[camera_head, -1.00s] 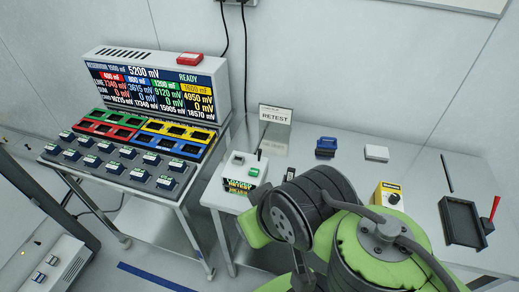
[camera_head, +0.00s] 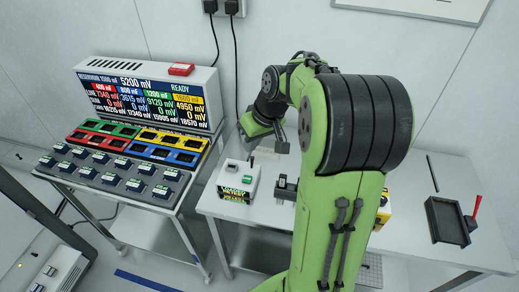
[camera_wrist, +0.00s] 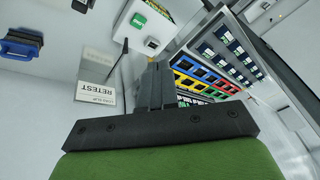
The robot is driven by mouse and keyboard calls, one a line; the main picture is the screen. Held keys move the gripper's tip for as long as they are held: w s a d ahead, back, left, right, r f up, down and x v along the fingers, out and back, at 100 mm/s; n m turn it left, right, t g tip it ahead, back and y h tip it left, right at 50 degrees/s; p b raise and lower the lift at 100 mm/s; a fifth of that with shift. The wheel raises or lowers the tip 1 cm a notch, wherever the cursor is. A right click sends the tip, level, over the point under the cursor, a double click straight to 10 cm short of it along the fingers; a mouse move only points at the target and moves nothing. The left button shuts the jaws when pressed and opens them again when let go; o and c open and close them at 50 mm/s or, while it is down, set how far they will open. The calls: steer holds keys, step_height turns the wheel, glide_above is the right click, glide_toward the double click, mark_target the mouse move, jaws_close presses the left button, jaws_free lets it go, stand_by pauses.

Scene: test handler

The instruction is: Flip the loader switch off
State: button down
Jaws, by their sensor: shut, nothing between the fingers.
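The loader box (camera_head: 238,182) is a white box with a green button, a dark display and a thin black switch lever (camera_head: 252,161) on its top. It stands on the left part of the right-hand table. In the wrist view the box (camera_wrist: 148,27) and its lever (camera_wrist: 124,47) show beyond my fingertips. My gripper (camera_head: 283,147) is shut and empty. It hangs above and to the right of the box, apart from the lever. In the wrist view its closed fingers (camera_wrist: 157,66) point toward the box. I cannot read which way the lever is set.
A rack of coloured slots (camera_head: 140,140) with a display (camera_head: 150,97) stands on the left table. A RETEST card (camera_wrist: 95,93) and a blue object (camera_wrist: 20,47) show in the wrist view. A black tray (camera_head: 447,222) with a red lever lies at the right. My arm hides the table's middle.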

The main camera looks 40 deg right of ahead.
mark_target(252, 162)
steer(key=w+d+f+t+y+p, duration=0.1)
steer(key=d+f, duration=0.4)
steer(key=d, duration=0.3)
steer(key=d+f+m+t+y+p, duration=0.1)
steer(key=d+f, duration=0.4)
steer(key=d, duration=0.3)
steer(key=shift+w+d+y, duration=0.15)
steer(key=shift+w+y, duration=0.15)
steer(key=shift+w, duration=0.1)
steer(key=x, duration=0.9)
steer(key=shift+w+f, duration=0.15)
steer(key=shift+f, duration=0.2)
steer(key=shift+m, duration=0.3)
steer(key=a, duration=0.2)
steer(key=w+a, duration=0.1)
steer(key=a, duration=0.1)
steer(key=shift+w+a+r, duration=0.1)
steer(key=shift+a+r, duration=0.05)
steer(key=shift+r, duration=0.15)
steer(key=shift+d+f+b, duration=0.15)
steer(key=shift+d+b, duration=0.1)
steer(key=shift+b, duration=0.05)
